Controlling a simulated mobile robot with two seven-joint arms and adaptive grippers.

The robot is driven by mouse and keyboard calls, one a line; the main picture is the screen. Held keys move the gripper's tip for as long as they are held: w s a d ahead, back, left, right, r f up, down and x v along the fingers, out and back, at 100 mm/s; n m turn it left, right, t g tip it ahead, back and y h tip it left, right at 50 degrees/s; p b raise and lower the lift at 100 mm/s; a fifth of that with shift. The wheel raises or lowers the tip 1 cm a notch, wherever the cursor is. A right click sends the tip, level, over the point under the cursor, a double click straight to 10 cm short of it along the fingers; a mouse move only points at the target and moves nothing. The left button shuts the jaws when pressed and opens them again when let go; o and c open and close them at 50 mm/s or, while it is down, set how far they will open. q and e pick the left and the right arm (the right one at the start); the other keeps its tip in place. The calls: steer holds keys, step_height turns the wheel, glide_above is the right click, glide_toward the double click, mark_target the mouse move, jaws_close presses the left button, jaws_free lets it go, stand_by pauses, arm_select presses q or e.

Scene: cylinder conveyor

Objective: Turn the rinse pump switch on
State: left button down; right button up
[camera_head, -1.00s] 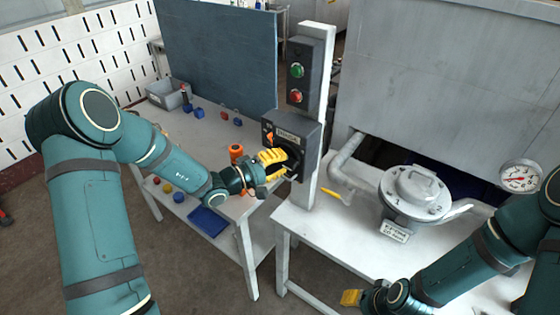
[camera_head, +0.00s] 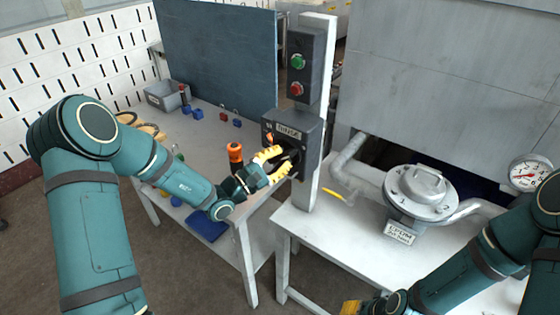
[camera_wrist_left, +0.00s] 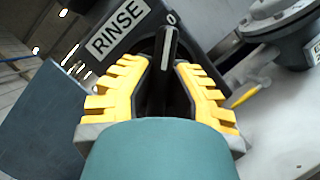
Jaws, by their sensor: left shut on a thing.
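The rinse pump switch box (camera_head: 309,150) is a dark box on a white post, with a RINSE label that also reads in the left wrist view (camera_wrist_left: 117,29). Its black knob (camera_wrist_left: 169,45) has a white line, and the knob's tip points to a white O mark on the box face. My left gripper (camera_head: 280,162) is at the box front, its yellow fingers shut on the knob from both sides; they also show in the left wrist view (camera_wrist_left: 166,72). In the head view the fingers hide most of the knob. My right gripper (camera_head: 350,307) is cut off at the bottom edge.
A button box with a green button (camera_head: 298,62) and a red button (camera_head: 296,89) is above the switch. An orange-topped tool (camera_head: 235,153) stands on the left table close to my left gripper. A grey valve (camera_head: 416,187) and a gauge (camera_head: 525,174) are at right.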

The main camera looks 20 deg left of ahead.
arm_select(q)
steer(key=n, duration=0.2)
steer(key=n+t, duration=0.1)
steer(key=shift+r+n+t+y, duration=0.1)
steer(key=shift+n+t+y, duration=0.2)
steer(key=shift+n+y, duration=0.1)
steer(key=shift+n+t+y+p, duration=0.35)
steer(key=shift+n+p, duration=0.3)
steer(key=shift+n, duration=0.55)
steer(key=n+t+y+p, duration=0.1)
steer(key=n, duration=0.1)
steer(key=n+y+p, duration=0.1)
steer(key=n, duration=0.1)
steer(key=shift+r+n+t, duration=0.1)
steer(key=shift+n+t, duration=0.2)
steer(key=shift+t, duration=0.05)
steer(key=shift+n+t+y+p, duration=0.4)
steer(key=shift+n+y+p, duration=0.5)
steer(key=shift+n, duration=0.7)
steer(key=c, duration=0.9)
jaws_free()
steer(key=shift+f, duration=0.2)
